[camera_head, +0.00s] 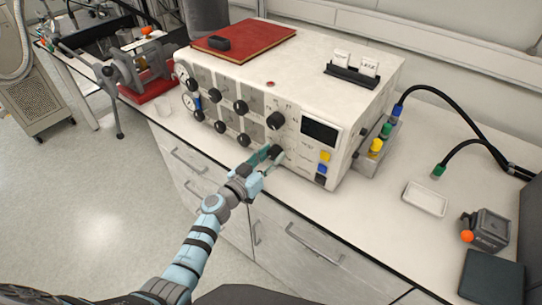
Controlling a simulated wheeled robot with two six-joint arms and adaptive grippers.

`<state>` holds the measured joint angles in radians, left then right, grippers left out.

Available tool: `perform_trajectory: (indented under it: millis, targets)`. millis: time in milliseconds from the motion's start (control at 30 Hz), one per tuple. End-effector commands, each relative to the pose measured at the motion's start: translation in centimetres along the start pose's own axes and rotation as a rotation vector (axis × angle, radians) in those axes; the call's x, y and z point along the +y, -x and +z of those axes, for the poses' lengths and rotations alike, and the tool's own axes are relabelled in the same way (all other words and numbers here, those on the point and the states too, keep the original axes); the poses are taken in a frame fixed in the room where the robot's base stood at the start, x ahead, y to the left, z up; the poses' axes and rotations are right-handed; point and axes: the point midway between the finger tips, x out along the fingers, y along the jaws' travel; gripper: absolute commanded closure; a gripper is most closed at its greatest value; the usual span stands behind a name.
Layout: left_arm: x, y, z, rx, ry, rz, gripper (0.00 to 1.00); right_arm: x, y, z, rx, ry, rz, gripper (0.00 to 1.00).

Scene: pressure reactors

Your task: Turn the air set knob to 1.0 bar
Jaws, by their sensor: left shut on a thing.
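A cream control box (330,75) stands on the bench, its front panel carrying several black knobs. A larger black knob (275,120) sits at the right part of the panel, left of a dark display (319,131). My left gripper (269,154) is at the lower right of the panel, below that larger knob. It is shut on a small dark knob (277,150), mostly hidden by the fingers. The panel's lettering is too small to read, so I cannot tell the knob's setting. My right gripper is out of view.
Yellow, blue and black buttons (322,168) sit right of my left gripper. A red book (240,40) lies on the box. Hoses (440,92) run along its right side. A white tray (425,199) and a small grey device (487,230) stand on the bench at right.

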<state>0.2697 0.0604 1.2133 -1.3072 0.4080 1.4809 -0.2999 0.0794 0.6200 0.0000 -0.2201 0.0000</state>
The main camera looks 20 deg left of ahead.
Motion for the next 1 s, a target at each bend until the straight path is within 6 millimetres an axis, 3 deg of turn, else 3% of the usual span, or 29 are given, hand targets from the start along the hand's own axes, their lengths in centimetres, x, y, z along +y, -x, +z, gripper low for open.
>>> perform_trajectory:
  millis: [367,1000]
  targets:
    - [0.1,0.0,0.0,-0.002,-0.207,0.001,0.94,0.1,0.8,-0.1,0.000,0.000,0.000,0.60]
    - [0.1,0.0,0.1,-0.002,-0.808,0.001,0.94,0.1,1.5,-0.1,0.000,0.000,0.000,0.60]
